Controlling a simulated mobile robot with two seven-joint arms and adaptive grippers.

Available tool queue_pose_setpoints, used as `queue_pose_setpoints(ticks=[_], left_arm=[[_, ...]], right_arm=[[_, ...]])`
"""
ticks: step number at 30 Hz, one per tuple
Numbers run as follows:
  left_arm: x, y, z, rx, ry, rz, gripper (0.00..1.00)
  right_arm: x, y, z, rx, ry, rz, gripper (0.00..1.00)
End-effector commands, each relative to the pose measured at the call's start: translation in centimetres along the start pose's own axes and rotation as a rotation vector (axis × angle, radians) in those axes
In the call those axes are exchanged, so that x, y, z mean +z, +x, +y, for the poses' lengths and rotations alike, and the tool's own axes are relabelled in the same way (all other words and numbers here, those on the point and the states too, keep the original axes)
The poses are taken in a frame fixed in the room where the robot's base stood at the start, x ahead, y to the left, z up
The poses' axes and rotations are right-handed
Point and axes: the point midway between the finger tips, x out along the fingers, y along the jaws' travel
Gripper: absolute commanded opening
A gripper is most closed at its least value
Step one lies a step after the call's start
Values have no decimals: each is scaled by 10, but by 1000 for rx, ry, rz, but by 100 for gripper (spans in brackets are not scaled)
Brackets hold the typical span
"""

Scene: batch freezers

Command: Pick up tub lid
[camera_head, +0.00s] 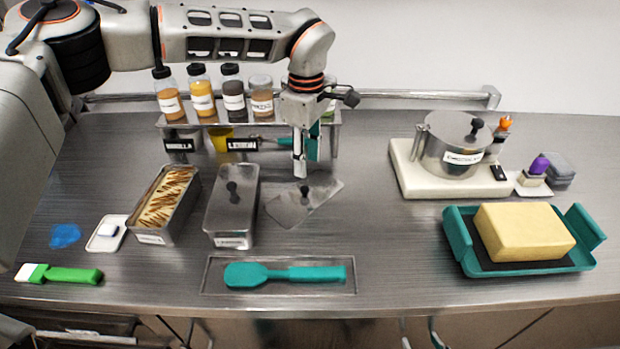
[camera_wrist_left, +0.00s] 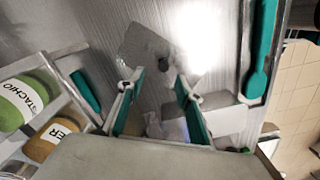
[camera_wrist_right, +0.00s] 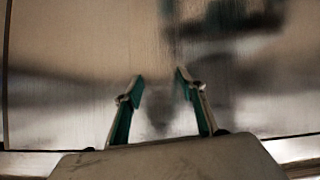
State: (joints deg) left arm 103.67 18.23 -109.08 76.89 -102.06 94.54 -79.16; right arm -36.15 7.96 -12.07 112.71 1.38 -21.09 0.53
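A loose metal tub lid (camera_head: 322,192) with a dark knob lies flat on the counter, right of a lidded metal tub (camera_head: 232,214). The lid also shows in the left wrist view (camera_wrist_left: 137,42), ahead of the fingertips. My left gripper (camera_head: 300,172) points down just behind and above the lid in the head view. Its fingers (camera_wrist_left: 160,78) are spread with nothing between them. An open tub (camera_head: 166,205) with brown-striped pale filling stands further left. My right gripper (camera_wrist_right: 158,78) is open and empty in its wrist view, facing a blurred metal surface; the head view does not show it.
A bottle rack (camera_head: 250,122) stands behind my left gripper. A teal spatula (camera_head: 285,275) lies in front in a recess. A pot (camera_head: 455,145) on a white base and a teal tray (camera_head: 592,228) with a yellow block are right. Bare counter (camera_head: 385,230) lies between.

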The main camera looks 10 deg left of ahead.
Motion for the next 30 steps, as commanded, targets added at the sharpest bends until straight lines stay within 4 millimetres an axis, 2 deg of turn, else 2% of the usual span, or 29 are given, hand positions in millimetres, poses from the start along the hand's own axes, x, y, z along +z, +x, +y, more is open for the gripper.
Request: queue_pose_setpoints(ticks=[6,10,21,30], left_arm=[[-1,14,0,-1,0,3,35],[-1,26,-1,-1,0,2,35],[0,72,-6,0,0,2,35],[0,78,-6,1,0,2,35]], right_arm=[[15,-7,-6,-9,4,-28,40],[18,-8,-7,-11,4,-36,40],[1,-11,-4,-7,3,-18,40],[-2,-11,-3,-6,2,-14,40]])
